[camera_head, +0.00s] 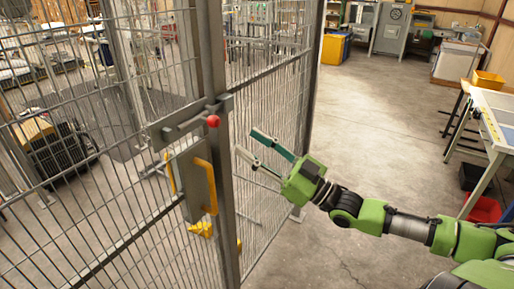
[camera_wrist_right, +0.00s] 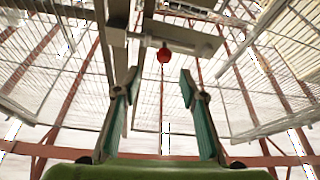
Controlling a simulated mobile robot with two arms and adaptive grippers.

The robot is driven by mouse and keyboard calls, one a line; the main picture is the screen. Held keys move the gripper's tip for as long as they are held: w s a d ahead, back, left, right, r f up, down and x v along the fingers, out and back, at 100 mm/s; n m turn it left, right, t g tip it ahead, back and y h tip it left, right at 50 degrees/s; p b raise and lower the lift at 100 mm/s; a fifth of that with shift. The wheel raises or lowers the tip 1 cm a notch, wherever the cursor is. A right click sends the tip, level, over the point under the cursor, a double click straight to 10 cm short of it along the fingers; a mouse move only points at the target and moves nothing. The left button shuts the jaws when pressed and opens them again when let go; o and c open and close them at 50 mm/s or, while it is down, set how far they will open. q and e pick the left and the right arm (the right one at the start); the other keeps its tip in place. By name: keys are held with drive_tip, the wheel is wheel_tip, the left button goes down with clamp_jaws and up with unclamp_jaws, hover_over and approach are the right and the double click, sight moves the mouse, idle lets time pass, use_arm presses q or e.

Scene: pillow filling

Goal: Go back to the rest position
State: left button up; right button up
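My right gripper (camera_head: 259,152) is open and empty in the head view. It hangs in the air just right of the fence's gate post, a little below and right of the red knob (camera_head: 213,121) of the gate latch (camera_head: 184,124). In the right wrist view, the two teal fingers (camera_wrist_right: 160,88) stand wide apart with nothing between them. The red knob (camera_wrist_right: 164,55) shows beyond the fingertips, apart from them. My left gripper is not in view.
A wire mesh fence (camera_head: 100,190) fills the left side, with a yellow handle (camera_head: 206,186) on its gate. A white-topped table (camera_head: 497,118) stands at the right, with a red bin (camera_head: 484,209) below. The grey floor (camera_head: 390,130) between is clear.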

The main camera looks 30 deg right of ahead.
drive_tip(key=shift+s+d+f, duration=0.15)
drive_tip(key=shift+s+d, duration=0.05)
drive_tip(key=shift+s, duration=0.15)
idle(0.4)
